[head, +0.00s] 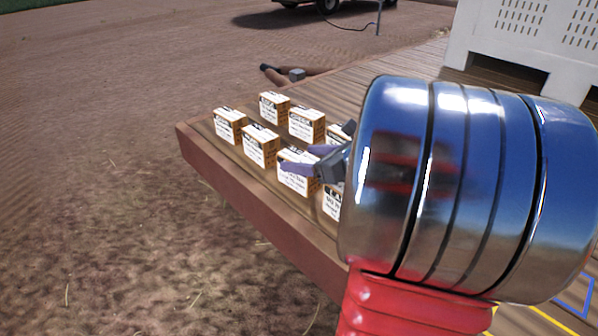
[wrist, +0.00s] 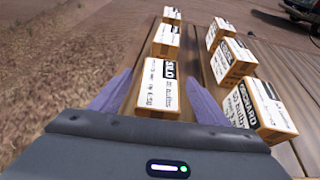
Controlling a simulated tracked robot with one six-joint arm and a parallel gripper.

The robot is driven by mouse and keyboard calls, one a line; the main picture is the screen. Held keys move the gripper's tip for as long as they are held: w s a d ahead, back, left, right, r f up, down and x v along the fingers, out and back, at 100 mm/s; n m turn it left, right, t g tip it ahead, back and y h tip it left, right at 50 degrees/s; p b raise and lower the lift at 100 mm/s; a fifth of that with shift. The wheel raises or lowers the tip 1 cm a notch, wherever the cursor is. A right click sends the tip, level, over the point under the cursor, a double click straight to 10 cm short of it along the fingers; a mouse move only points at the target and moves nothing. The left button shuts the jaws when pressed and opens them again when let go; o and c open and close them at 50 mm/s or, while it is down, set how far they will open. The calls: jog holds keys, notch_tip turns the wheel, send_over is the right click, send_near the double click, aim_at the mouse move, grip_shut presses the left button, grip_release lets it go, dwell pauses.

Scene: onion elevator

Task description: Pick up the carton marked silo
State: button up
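The carton marked silo (wrist: 160,88) is a small tan box with a white label and a black band reading what looks like SILO. In the wrist view it is the nearest of the left row, straight ahead between my fingers. My gripper (wrist: 158,78) is open, its two purple fingers apart on either side of the carton, and it does not appear shut on it. In the head view my gripper (head: 298,159) is over the front row, a finger overlapping what appears to be the same carton (head: 298,185). Whether the fingers touch it is unclear.
Similar cartons stand close by in two rows, including one reading ORCHARD (wrist: 258,106) on the right and one directly beyond (wrist: 165,42). They stand on a wooden deck with a raised edge (head: 235,190). A white slatted bin (head: 480,40) stands at back right. My arm hides some cartons.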

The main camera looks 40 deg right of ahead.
grip_shut()
dwell(0.7)
